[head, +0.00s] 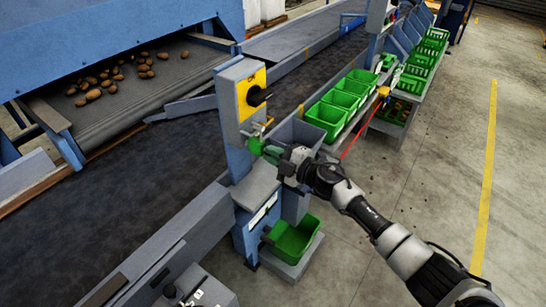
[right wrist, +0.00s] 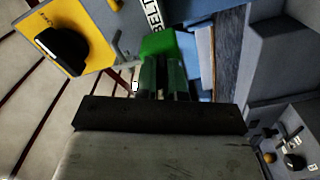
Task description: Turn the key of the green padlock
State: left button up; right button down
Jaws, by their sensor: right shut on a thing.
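The green padlock (head: 256,145) hangs at the grey control box below its yellow switch plate, in the head view. It also shows as a green block just beyond my fingertips in the right wrist view (right wrist: 160,42). My right gripper (head: 273,153) reaches it from the right. Its two fingers (right wrist: 160,78) are close together and point at the padlock. They are shut on what appears to be the padlock's key, which is mostly hidden between them. I cannot tell how far the key is turned. My left gripper is not in view.
A black rotary switch (head: 258,96) sits on the yellow plate (head: 244,88) just above the padlock. A green bin (head: 293,240) stands below. Green crates (head: 340,98) line the belt behind. Open concrete floor lies to the right.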

jog(key=n+b, duration=0.2)
jog(key=n, duration=0.2)
jog(key=shift+n, duration=0.3)
dwell(0.3)
jog(key=c, duration=1.2)
grip_release()
jog(key=b+v, duration=0.1)
jog(key=v, duration=1)
jog(key=shift+b, duration=0.35)
jog(key=shift+w, duration=0.1)
